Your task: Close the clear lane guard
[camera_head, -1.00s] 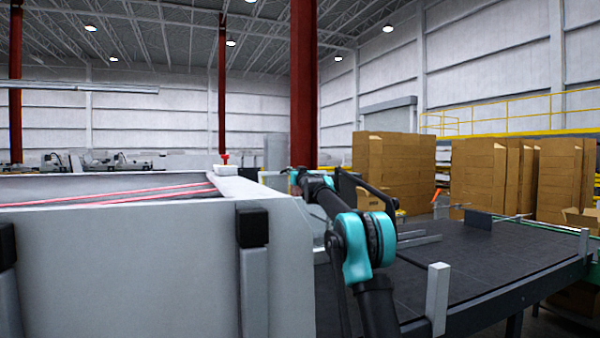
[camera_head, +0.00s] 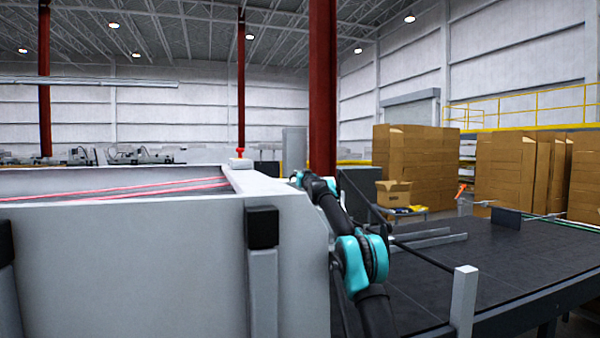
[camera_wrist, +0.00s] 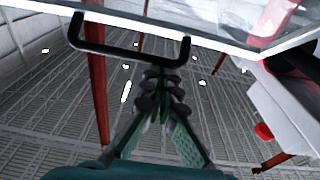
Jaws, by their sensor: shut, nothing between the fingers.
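The clear lane guard (camera_wrist: 225,22) shows at the top of the wrist view as a see-through panel with a pale edge. A black U-shaped handle (camera_wrist: 130,51) hangs at its edge. My gripper (camera_wrist: 165,76) points upward in the wrist view, its fingers together and empty. Its tips appear just below the handle's bar in the picture; I cannot tell whether they touch. In the head view my arm reaches past the right end of the grey machine (camera_head: 130,265); my gripper and the guard cannot be made out there.
A red button (camera_head: 240,153) stands on the machine's top corner; it also shows in the wrist view (camera_wrist: 263,131). A dark conveyor table (camera_head: 510,265) with a pale corner post (camera_head: 463,300) lies to the right. Stacked cartons (camera_head: 420,155) stand behind it.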

